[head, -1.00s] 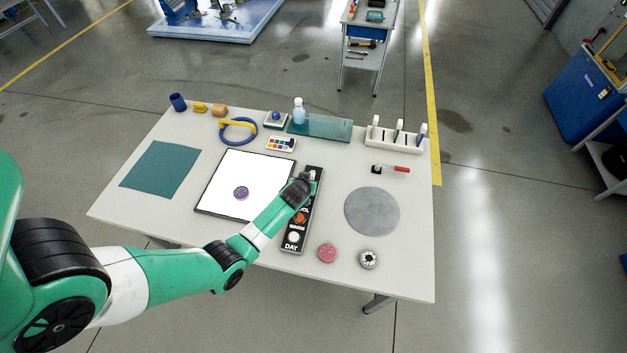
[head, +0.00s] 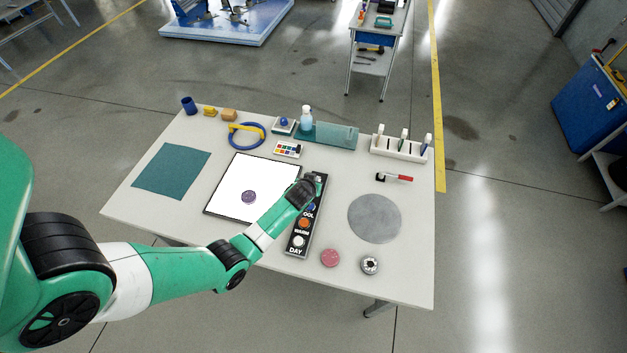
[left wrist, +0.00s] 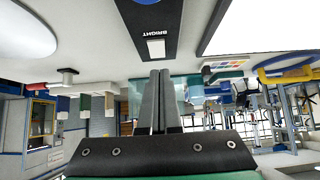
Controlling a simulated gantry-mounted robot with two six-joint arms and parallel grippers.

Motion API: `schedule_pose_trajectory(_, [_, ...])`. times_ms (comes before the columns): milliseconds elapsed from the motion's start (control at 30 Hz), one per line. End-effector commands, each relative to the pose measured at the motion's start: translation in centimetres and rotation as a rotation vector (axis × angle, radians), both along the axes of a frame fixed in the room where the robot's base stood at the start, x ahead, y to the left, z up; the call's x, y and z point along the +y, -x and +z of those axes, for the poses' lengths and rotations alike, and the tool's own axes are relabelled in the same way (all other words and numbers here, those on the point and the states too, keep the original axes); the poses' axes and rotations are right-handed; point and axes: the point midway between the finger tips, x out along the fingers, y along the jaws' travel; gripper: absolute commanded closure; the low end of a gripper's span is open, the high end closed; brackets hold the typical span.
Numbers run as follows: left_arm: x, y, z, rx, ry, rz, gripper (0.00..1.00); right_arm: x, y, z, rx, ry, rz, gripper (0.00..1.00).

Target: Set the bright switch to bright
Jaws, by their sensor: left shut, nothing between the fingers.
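The black switch panel (head: 291,251) lies on the table to the right of the lit white light pad (head: 233,190). It carries round knobs and the labels DAY, WARM and a partly covered COOL. My left gripper (head: 318,178) is over its far end and hides much of that part. In the left wrist view the panel (left wrist: 150,14) shows the word BRIGHT, upside down, and a white rectangular switch (left wrist: 156,48) beside it. The closed, empty fingertips (left wrist: 159,73) appear just below the switch in that picture; I cannot tell whether they touch it. The right gripper is not seen.
A grey disc (head: 374,218), a pink round piece (head: 330,258) and a black-and-white round piece (head: 370,265) lie right of the panel. A red marker (head: 398,177) and a white rack (head: 400,149) stand farther back. A teal mat (head: 172,171) lies left.

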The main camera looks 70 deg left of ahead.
Motion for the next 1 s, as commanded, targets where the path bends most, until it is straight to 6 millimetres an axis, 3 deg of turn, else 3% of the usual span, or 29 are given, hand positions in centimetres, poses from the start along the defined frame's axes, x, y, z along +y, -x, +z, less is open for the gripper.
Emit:
schedule_pose_trajectory(33, [-0.1, 0.0, 2.1, 0.0, 0.0, -0.001, 1.0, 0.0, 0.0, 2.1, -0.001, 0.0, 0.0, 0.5])
schedule_pose_trajectory(67, [-0.2, 0.0, 2.9, 0.0, 0.0, -0.003, 1.0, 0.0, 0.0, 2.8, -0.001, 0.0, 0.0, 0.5])
schedule_pose_trajectory(267, [-3.3, 2.2, 5.4, 0.0, 0.0, -0.006, 1.0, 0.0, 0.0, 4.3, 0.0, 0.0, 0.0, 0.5])
schedule_pose_trajectory(400, [-5.1, 3.6, 7.6, 0.002, 0.001, -0.006, 1.0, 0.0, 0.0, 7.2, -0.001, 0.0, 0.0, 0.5])
schedule_pose_trajectory(600, [-6.5, 4.6, 8.4, 0.0, 0.0, -0.004, 1.0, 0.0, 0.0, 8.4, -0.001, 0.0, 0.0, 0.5])
schedule_pose_trajectory(1000, [-6.6, 4.7, 8.2, -0.001, -0.001, -0.003, 1.0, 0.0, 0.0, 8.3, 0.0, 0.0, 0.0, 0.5])
